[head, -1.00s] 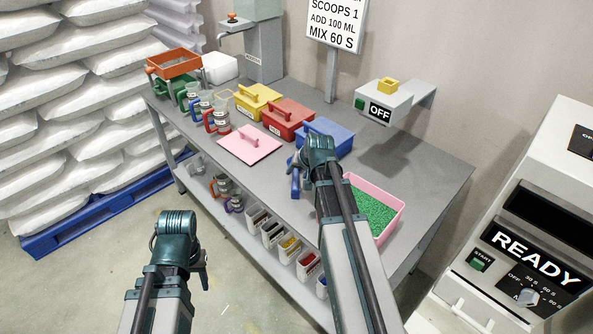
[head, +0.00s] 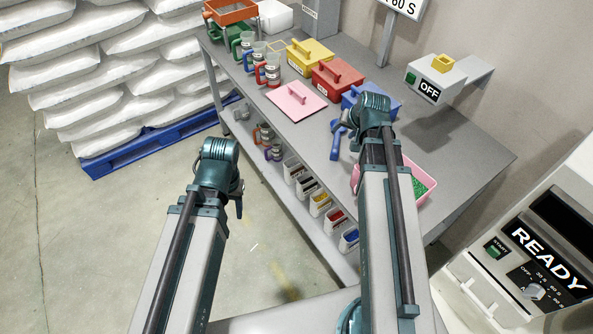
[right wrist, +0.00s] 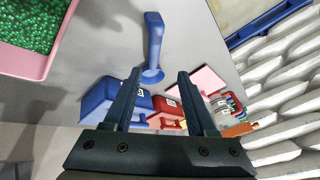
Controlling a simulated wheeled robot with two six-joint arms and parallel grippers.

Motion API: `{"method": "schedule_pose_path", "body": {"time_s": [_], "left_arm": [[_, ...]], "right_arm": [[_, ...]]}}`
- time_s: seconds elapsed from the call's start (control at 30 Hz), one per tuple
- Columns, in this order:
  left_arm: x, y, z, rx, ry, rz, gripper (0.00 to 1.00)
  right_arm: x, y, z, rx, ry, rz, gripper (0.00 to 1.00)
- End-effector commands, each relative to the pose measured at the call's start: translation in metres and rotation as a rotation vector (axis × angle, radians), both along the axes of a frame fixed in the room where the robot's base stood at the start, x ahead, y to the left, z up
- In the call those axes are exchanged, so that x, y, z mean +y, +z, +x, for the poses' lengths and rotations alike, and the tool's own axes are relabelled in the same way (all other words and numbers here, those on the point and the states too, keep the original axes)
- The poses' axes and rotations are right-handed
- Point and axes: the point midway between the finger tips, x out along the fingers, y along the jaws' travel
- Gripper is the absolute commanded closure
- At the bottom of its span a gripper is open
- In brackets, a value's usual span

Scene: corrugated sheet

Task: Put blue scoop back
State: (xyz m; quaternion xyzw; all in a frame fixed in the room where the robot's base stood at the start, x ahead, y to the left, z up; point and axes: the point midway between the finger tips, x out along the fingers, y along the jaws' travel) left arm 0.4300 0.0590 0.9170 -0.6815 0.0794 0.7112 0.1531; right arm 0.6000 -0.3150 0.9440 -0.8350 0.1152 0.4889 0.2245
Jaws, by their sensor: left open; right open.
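The blue scoop (head: 338,138) lies on the grey table beside my right gripper in the head view. In the right wrist view the blue scoop (right wrist: 153,45) shows between the fingertips, handle pointing up the picture; whether it is between or beyond them I cannot tell. My right gripper (right wrist: 160,74) is open and empty. In the head view its own wrist partly hides the right gripper (head: 358,120). My left gripper (head: 238,203) is open, over the floor in front of the table, away from the scoop.
A blue box (head: 360,96) and a pink tub of green pellets (head: 430,180) flank the right gripper. Red (head: 337,80) and yellow (head: 309,57) boxes, a pink lid (head: 297,99) and jugs stand further left. Small white bins (head: 348,242) line the lower shelf.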

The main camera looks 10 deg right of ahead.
Motion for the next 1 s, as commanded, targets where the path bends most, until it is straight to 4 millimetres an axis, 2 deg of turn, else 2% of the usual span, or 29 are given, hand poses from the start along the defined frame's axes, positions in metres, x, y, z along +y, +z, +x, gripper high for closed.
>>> {"method": "schedule_pose_path", "body": {"time_s": [0.17,0.2,0.3,0.43,0.6,0.7,1.0], "left_arm": [[0.000,0.000,0.000,0.000,0.000,0.000,0.50],[0.000,0.000,0.000,0.000,0.000,0.000,0.50],[0.000,0.000,0.000,0.000,0.000,0.000,0.50],[0.000,0.000,0.000,0.000,0.000,0.000,0.50],[0.000,0.000,0.000,0.000,0.000,0.000,0.50],[0.000,0.000,0.000,0.000,0.000,0.000,0.50],[0.000,0.000,0.000,0.000,0.000,0.000,0.50]], "right_arm": [[0.094,-0.014,-0.030,0.144,0.228,-0.055,0.43],[0.118,-0.018,-0.041,0.187,0.293,-0.076,0.43],[0.168,-0.024,-0.074,0.292,0.446,-0.135,0.43],[0.214,-0.028,-0.116,0.406,0.609,-0.215,0.43],[0.245,-0.028,-0.155,0.504,0.742,-0.297,0.43],[0.252,-0.028,-0.166,0.532,0.779,-0.323,0.43],[0.254,-0.027,-0.170,0.545,0.794,-0.334,0.43]]}}
